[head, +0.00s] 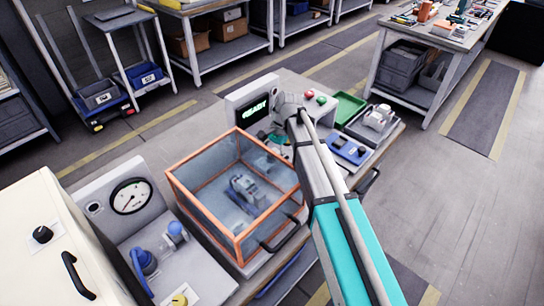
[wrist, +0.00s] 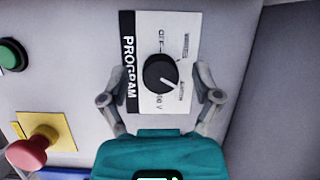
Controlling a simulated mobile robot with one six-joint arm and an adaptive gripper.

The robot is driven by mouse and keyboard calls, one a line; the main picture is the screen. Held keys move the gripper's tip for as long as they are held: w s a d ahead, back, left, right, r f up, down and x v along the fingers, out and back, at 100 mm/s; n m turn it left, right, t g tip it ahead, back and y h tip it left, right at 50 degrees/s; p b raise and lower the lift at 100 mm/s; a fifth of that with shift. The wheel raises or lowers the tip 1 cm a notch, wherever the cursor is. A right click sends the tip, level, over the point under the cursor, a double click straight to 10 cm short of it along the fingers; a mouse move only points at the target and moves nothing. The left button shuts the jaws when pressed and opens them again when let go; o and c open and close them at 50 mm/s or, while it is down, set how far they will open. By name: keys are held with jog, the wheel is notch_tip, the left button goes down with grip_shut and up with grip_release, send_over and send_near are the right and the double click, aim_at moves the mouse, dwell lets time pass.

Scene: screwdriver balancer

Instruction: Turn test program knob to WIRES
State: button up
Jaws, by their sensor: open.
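The program knob (wrist: 160,74) is a round black dial on a white label plate (wrist: 150,20) marked PROGRAM, which appears sideways in the wrist view. Its white pointer line points to the lower right, toward a small blurred label. Other small labels sit around the dial; one at the upper right is too blurred to read surely. My gripper (wrist: 160,72) is open, with one finger on each side of the knob and visible gaps between. In the head view my arm reaches the panel by the READY display (head: 255,110); the knob is hidden there.
In the wrist view a green button (wrist: 12,55) and a red mushroom button (wrist: 28,152) on a yellow plate are at the left.

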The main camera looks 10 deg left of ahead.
grip_shut()
dwell(0.5)
jog(key=shift+n, duration=0.5)
jog(key=n+h, duration=0.1)
jog(key=n, duration=0.1)
jog(key=shift+n+g, duration=0.3)
jog(key=shift+n, duration=0.1)
jog(key=shift+n+h, duration=1)
jog(key=shift+n, duration=0.8)
grip_release()
